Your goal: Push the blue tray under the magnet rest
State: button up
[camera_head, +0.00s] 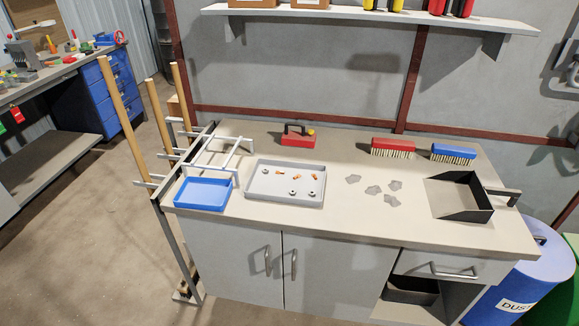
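The blue tray (203,193) lies flat on the left front part of the workbench, close to its left edge, and looks empty. The magnet rest seems to be the white frame (226,153) of bars on legs, standing just behind the tray. The tray's back edge is at the frame's front legs; I cannot tell how far under it reaches. A red block with a black handle (297,137), likely the magnet, stands on the bench behind the grey tray, off the frame. My gripper is not in view.
A grey tray (286,183) with nuts and copper-coloured bits sits right of the blue tray. Flat grey scraps (373,190), a red brush (392,147), a blue brush (453,153) and a dark dustpan (460,198) are farther right. Broom handles (122,107) rise past the bench's left end.

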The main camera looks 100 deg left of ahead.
aim_at(207, 194)
jog(key=u, duration=3.95)
jog(key=i, duration=1.65)
jog(key=z, duration=0.3)
